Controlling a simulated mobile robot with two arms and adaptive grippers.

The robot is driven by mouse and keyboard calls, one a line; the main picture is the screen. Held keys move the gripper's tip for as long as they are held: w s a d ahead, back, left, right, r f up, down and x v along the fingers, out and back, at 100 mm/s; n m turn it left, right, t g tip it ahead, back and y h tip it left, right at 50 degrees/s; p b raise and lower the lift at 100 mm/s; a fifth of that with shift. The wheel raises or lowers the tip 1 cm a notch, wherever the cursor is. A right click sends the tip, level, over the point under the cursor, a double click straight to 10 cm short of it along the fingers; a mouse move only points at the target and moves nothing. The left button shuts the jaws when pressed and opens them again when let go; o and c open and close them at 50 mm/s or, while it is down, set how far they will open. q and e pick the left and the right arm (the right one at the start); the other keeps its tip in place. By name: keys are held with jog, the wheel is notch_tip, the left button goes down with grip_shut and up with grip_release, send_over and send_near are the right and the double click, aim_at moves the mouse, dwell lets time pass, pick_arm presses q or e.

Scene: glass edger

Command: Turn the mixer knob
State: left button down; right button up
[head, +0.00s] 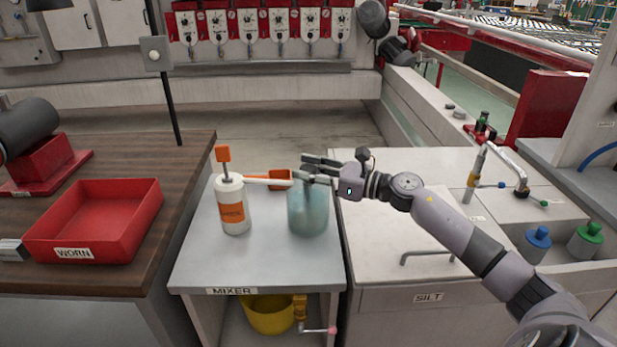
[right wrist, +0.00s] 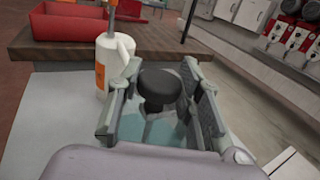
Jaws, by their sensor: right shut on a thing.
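The table labelled MIXER (head: 195,262) carries a translucent teal jar (head: 307,222). My right gripper (head: 318,170) is over the top of this jar, its arm coming from the right. In the right wrist view a black knob (right wrist: 160,86) with a rounded top sits between the two fingers, above the teal jar (right wrist: 160,132). The gripper is shut on the black knob; the exact finger contact is hard to see. In the head view the fingers largely hide the knob. My left gripper is not in view.
A white bottle with an orange label (head: 233,210) stands left of the jar. A red tray labelled WORN (head: 75,253) is on the wooden bench. A yellow bucket (head: 268,318) is under the table. A white cabinet labelled SILT (head: 400,296) stands to the right.

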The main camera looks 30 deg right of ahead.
jog(key=shift+r, duration=0.1)
jog(key=o, duration=1.2)
jog(key=shift+c, duration=0.2)
jog(key=v, duration=1.2)
